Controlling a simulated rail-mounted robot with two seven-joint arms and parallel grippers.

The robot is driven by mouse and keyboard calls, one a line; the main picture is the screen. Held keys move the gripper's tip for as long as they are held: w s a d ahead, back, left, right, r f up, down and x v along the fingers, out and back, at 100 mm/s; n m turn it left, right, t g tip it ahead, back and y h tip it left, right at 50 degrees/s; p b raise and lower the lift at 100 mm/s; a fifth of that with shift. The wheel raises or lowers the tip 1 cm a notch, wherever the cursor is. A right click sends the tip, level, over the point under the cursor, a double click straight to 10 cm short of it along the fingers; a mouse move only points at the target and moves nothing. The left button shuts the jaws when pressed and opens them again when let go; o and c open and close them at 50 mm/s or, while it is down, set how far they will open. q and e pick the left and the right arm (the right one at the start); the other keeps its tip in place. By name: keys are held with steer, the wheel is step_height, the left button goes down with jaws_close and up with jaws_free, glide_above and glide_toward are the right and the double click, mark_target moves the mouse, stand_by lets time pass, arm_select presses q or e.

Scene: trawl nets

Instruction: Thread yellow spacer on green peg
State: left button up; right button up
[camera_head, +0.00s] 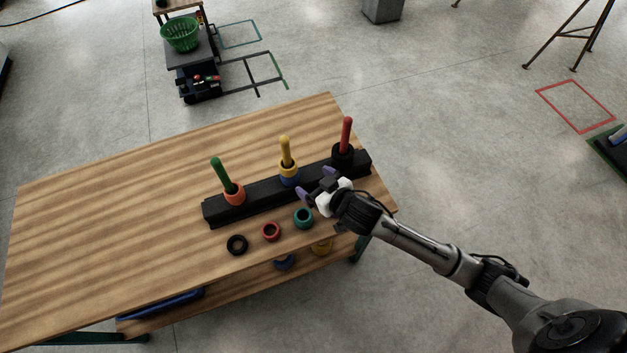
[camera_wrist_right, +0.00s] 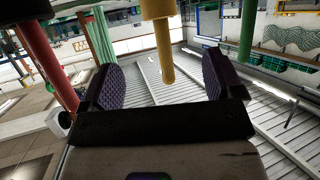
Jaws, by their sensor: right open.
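The green peg (camera_head: 222,174) stands at the left end of the black rail, with an orange spacer around its base. The yellow peg (camera_head: 286,150) stands mid-rail; a yellow spacer (camera_head: 288,170) appears to be around it, above a blue one (camera_head: 290,180). My right gripper (camera_head: 315,184) is open and appears empty, just right of the yellow peg. In the wrist view the yellow peg (camera_wrist_right: 163,50) points down between the open purple fingers (camera_wrist_right: 162,80), with the green peg (camera_wrist_right: 246,32) at right. My left gripper is not in view.
The red peg (camera_head: 347,135) rises from a black spacer at the right end of the rail (camera_head: 255,203). Black (camera_head: 237,245), red (camera_head: 271,232) and teal (camera_head: 303,218) rings lie on the table in front. The left tabletop (camera_head: 100,225) is clear. More rings show below the table edge.

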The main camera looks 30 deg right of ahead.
mark_target(290, 165)
steer(key=b+x, duration=0.1)
steer(key=x, duration=1.2)
steer(key=shift+w+f+b, duration=0.2)
steer(key=shift+w+b, duration=0.1)
steer(key=c, duration=1.1)
steer(key=shift+r, duration=0.1)
